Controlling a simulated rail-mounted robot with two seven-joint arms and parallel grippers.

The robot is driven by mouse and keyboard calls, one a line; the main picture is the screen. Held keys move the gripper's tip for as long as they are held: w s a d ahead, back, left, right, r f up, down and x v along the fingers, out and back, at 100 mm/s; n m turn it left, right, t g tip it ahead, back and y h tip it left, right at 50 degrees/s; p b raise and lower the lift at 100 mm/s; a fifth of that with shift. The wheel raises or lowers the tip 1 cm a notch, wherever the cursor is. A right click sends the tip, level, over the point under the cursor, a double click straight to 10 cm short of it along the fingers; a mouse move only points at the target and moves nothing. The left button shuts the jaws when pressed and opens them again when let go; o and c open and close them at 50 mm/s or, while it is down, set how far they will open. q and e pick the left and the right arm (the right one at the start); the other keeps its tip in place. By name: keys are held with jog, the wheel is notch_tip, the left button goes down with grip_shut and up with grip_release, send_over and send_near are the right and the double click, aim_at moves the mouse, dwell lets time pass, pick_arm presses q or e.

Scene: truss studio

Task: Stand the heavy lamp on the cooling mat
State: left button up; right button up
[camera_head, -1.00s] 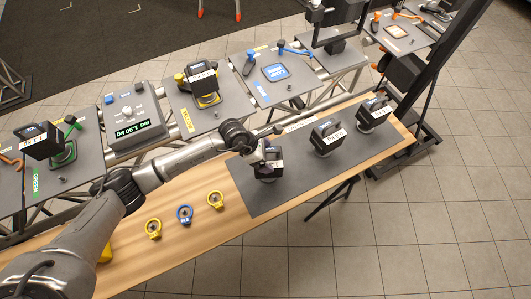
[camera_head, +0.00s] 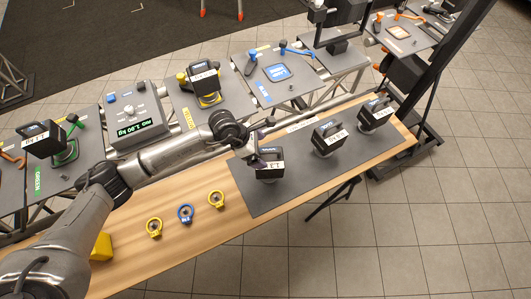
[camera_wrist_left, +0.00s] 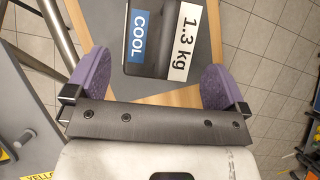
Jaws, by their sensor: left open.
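A dark boxy lamp (camera_head: 270,165) with a white label stands at the left end of the dark grey mat (camera_head: 302,178), which lies on the wooden bench. In the left wrist view this lamp (camera_wrist_left: 158,62) shows a blue "COOL" tag and a white "1.3 kg" label. My left gripper (camera_head: 257,160) is at this lamp's left side; in the wrist view its purple fingers (camera_wrist_left: 158,82) are apart, with the lamp between and beyond them. Two similar lamps stand farther right on the mat, a middle one (camera_head: 328,138) and a right one (camera_head: 374,114). My right gripper is out of view.
Several rings, one blue (camera_head: 185,214), lie on the bench.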

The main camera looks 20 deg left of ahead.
pick_arm(q)
jog(key=v, duration=0.7)
jog(key=s+d+r+n+t+h, duration=0.1)
jog(key=s+d+r+n+h, duration=0.25)
jog(key=d+h, duration=0.55)
jog(key=s+d+r+n+t, duration=0.2)
jog(key=d+r+n+t, duration=0.1)
jog(key=r+n+t, duration=0.65)
jog(key=s+a+f+n+t+y, duration=0.15)
jog(key=a+f+n+y, duration=0.5)
jog(key=n, duration=0.65)
jog(key=s+a+f+n+t+y, duration=0.15)
jog(key=a+f+n+y, duration=0.25)
jog(key=n+y, duration=0.7)
jog(key=s+f+n+g+h, duration=0.1)
jog(key=s+f+n+g, duration=0.3)
jog(key=s, duration=0.6)
jog(key=s+f+n+g+h, duration=0.2)
jog(key=s+f+n+g, duration=0.3)
jog(key=s+f+g, duration=0.3)
jog(key=s+g, duration=0.1)
jog(key=s, duration=0.2)
jog(key=shift+s+a, duration=0.15)
jog(key=shift+s, duration=0.05)
